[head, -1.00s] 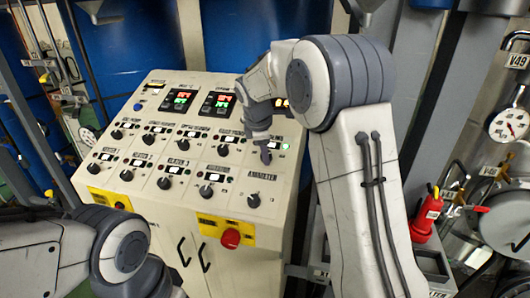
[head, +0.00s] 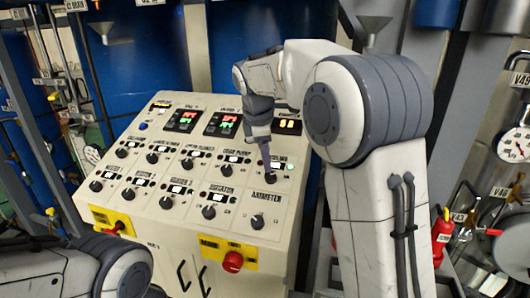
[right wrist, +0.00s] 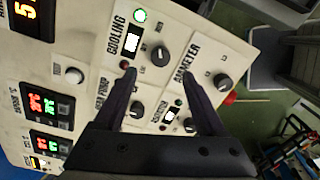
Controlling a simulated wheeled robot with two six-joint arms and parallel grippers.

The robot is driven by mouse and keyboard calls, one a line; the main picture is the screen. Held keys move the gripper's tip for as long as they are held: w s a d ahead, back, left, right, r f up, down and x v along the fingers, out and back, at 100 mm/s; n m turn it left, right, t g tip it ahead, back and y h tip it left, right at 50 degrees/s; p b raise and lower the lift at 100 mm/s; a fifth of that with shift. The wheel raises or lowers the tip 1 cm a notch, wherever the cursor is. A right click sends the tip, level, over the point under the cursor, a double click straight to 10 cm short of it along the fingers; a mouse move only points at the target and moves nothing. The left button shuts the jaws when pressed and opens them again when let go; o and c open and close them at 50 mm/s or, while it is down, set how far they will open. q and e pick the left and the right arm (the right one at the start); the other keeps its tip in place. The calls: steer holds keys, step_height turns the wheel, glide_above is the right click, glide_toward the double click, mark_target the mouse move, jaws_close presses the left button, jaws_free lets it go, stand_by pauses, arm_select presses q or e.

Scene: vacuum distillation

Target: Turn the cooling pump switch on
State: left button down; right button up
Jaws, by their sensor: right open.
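The cooling pump switch is a dark rotary knob (right wrist: 159,55) beside the "COOLING" label on the cream panel in the right wrist view. A green lamp (right wrist: 139,15) glows next to that label, and a red lamp sits lower in the same section. My right gripper (right wrist: 159,73) is open, with its two fingertips on either side just short of the knob. I cannot tell whether they touch it. In the head view my right gripper (head: 267,172) points down at the right end of the upper knob row and largely hides the knob. My left gripper is out of view.
The ammeter knob (right wrist: 222,82) is close to the right finger. Several other knobs fill the control panel (head: 150,225). A red emergency button (head: 232,261) is on the panel's lower front. Blue tanks (head: 250,40) stand behind.

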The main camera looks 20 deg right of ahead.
steer(key=shift+v, duration=1.45)
steer(key=s+a+f+m+y+b, duration=0.2)
steer(key=s+a+f+b, duration=0.2)
steer(key=s+a+f, duration=0.7)
steer(key=s+a+f+m+g+b, duration=0.1)
steer(key=s+f, duration=0.4)
steer(key=s, duration=0.6)
steer(key=s+a+f+m+g+y+b, duration=0.1)
steer(key=s+a+f+m+g, duration=0.1)
steer(key=s, duration=1)
step_height(320, 180, down, 4)
steer(key=shift+a+r+m+y, duration=0.15)
steer(key=shift+a+m+y, duration=0.15)
steer(key=shift+a+m, duration=0.7)
steer(key=shift+w+d, duration=0.1)
